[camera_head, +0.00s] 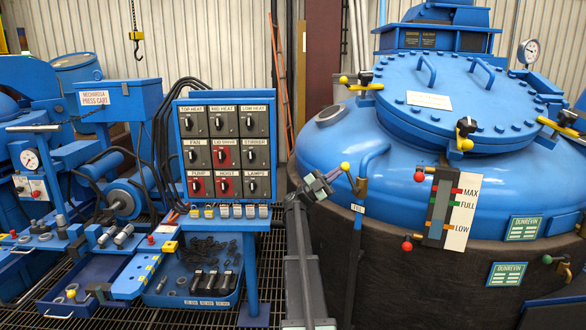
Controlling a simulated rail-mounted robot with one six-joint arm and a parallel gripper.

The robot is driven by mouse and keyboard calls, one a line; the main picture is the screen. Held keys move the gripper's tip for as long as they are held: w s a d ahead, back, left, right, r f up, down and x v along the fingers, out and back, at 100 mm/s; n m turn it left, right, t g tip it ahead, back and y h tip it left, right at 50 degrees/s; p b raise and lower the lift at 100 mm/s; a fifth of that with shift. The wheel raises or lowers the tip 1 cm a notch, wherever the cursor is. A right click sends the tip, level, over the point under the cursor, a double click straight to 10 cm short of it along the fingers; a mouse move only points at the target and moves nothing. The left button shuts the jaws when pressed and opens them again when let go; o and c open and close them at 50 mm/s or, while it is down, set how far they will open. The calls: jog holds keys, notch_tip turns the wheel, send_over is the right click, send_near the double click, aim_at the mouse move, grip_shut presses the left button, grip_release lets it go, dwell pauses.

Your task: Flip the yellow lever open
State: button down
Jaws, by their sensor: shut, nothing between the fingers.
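A lever with a yellow ball knob (345,167) stands at a blue pipe beside the big blue vessel, near the middle of the view. My gripper (332,176) is shut and empty, close to the left of this knob. I cannot tell whether they touch. Other yellow-handled clamps sit around the vessel lid: one at the upper left (360,84), one at the front (465,138) and one at the right (557,127). The picture does not make clear which of these is the yellow lever of the task.
The blue vessel (340,135) with its bolted lid (460,105) fills the right side. A level gauge (450,208) with red-knobbed valves is on its front. A switch panel (225,145) and a blue workbench with tools stand left of my arm. A hook (136,45) hangs above.

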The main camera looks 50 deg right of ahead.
aim_at(344, 169)
jog(key=shift+y, duration=0.3)
jog(key=shift+s+r+p, duration=0.5)
jog(key=shift+s+r, duration=0.15)
jog(key=shift+s, duration=0.2)
jog(key=shift+s+r+p, duration=0.45)
jog(key=shift+s+r, duration=0.2)
jog(key=shift+s, duration=0.25)
jog(key=shift+w+a+f, duration=0.1)
jog(key=shift+w+f, duration=0.05)
jog(key=shift+w, duration=0.05)
jog(key=w+a+f+b, duration=0.3)
jog(key=w+a, duration=0.3)
jog(key=w, duration=0.5)
jog(key=shift+w+a+f+b, duration=0.25)
jog(key=shift+a+b, duration=0.05)
jog(key=shift+b, duration=0.15)
